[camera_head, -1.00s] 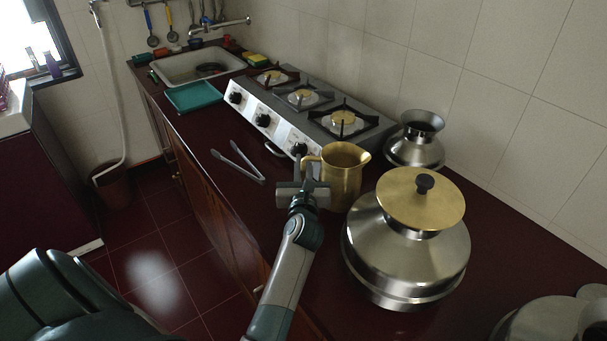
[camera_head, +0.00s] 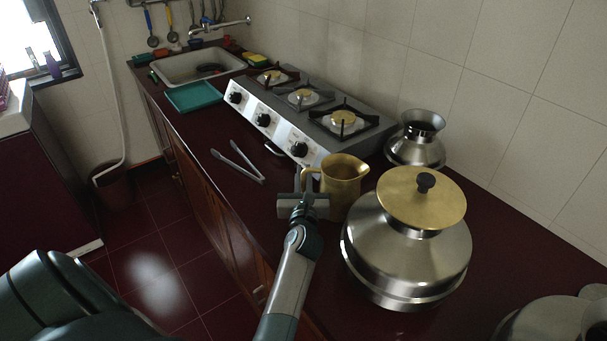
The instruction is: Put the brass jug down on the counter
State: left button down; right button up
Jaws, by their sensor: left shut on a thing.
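The brass jug (camera_head: 344,185) is upright at the middle of the view, its spout to the right and its handle to the left. My left gripper (camera_head: 308,190) is shut on the jug's handle. The jug's base is partly hidden by the large steel pot, so I cannot tell whether it touches the counter. The dark red counter (camera_head: 215,195) runs from the sink at the back left to the front right. My right gripper is not in view.
A large steel pot with a brass lid (camera_head: 407,248) stands just right of the jug. A smaller steel pot (camera_head: 415,145) stands behind. The gas stove (camera_head: 300,112) is beyond the jug, and metal tongs (camera_head: 238,165) lie to the left on otherwise bare counter.

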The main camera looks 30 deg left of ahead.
pick_arm(q)
jog(key=c, duration=1.8)
grip_release()
jog(key=shift+r, duration=0.1)
